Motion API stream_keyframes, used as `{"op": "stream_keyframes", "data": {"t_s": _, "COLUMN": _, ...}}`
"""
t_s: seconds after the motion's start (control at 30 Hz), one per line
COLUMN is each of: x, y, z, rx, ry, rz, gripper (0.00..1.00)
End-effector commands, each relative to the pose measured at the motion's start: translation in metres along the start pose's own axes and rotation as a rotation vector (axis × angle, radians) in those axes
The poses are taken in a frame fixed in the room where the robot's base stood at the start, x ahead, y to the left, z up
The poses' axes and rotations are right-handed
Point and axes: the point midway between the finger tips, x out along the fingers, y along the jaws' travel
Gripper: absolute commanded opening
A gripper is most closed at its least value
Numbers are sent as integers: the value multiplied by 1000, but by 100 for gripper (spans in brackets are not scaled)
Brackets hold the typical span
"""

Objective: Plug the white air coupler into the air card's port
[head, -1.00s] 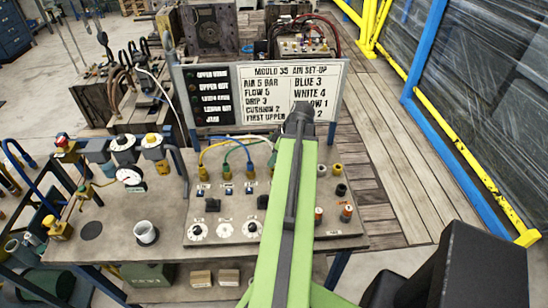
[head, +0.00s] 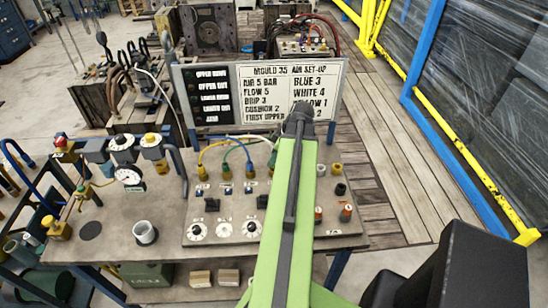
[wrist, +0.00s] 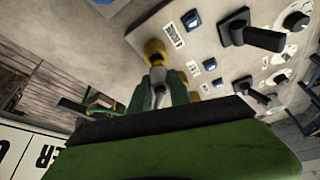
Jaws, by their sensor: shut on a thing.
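In the wrist view my gripper (wrist: 158,94) is shut on the white coupler (wrist: 158,76), a small pale piece between the grey-green fingers. A yellow-brass port fitting (wrist: 155,48) lies straight ahead of it on the panel. I cannot tell whether they touch. In the head view my arm hides the gripper and coupler. The grey port panel (head: 215,215) has yellow, green and blue hoses on brass fittings (head: 227,173).
Dark and orange fittings (head: 346,212) stand on the panel right of my arm. Knobs (head: 224,230) line its front.

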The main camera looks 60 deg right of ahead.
Motion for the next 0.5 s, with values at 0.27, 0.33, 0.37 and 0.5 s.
{"op": "stream_keyframes", "data": {"t_s": 0.27, "x": 0, "y": 0, "z": 0, "rx": 0, "ry": 0, "rz": 0, "gripper": 0}}
{"op": "stream_keyframes", "data": {"t_s": 0.33, "x": 2, "y": 0, "z": 0, "rx": -1, "ry": 0, "rz": 0, "gripper": 0}}
{"op": "stream_keyframes", "data": {"t_s": 0.37, "x": 2, "y": 0, "z": 1, "rx": -1, "ry": 0, "rz": 0, "gripper": 0}}
{"op": "stream_keyframes", "data": {"t_s": 0.5, "x": 7, "y": 0, "z": 2, "rx": -1, "ry": 0, "rz": 0, "gripper": 0}}
